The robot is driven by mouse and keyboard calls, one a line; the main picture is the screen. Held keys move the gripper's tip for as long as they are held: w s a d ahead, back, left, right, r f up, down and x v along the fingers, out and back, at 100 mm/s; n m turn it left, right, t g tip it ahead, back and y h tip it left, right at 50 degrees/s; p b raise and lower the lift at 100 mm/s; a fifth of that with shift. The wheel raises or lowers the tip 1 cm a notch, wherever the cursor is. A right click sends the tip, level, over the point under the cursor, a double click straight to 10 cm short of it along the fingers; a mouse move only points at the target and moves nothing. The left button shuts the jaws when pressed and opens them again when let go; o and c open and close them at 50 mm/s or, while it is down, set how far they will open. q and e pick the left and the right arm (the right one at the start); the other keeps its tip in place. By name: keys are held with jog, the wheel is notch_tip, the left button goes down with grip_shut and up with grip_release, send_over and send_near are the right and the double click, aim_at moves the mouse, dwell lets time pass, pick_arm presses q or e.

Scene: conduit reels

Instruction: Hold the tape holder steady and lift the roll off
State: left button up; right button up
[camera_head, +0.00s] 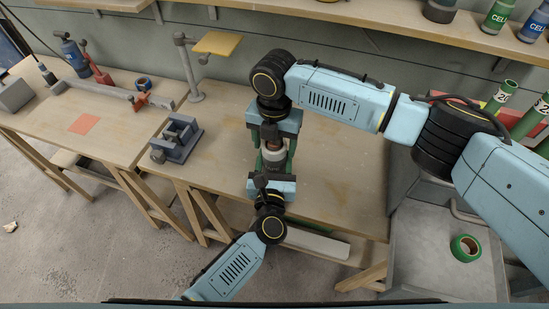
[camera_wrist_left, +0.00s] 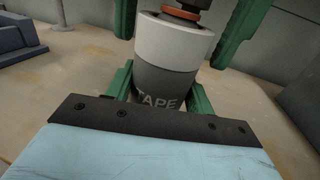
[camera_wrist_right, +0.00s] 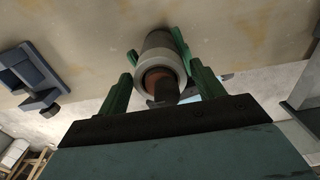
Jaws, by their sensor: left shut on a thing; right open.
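The tape holder (camera_wrist_left: 165,85) is a grey cup lettered "TAPE" with a white upper band, upright on the bench; it also shows in the head view (camera_head: 274,158). An orange-brown ring (camera_wrist_left: 180,14) with a dark piece above it sits at its top, also in the right wrist view (camera_wrist_right: 158,76). I cannot tell the roll's full shape. My left gripper (camera_head: 272,178) is shut on the holder's lower grey part from the front. My right gripper (camera_head: 271,146) points down from above, open, its green fingers apart on both sides of the holder's top.
A grey vise-like fixture (camera_head: 176,138) stands left of the holder. A green tape roll (camera_head: 465,248) lies on the grey surface at right. A stand with a yellow plate (camera_head: 217,43) is behind. A shelf (camera_head: 400,25) with bottles runs along the wall. The bench right of the holder is clear.

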jog(key=c, duration=0.6)
jog(key=shift+r, duration=5.05)
jog(key=shift+c, duration=0.3)
pick_arm(q)
jog(key=o, duration=1.2)
jog(key=s, duration=0.8)
jog(key=s+a, duration=0.1)
jog(key=s, duration=0.3)
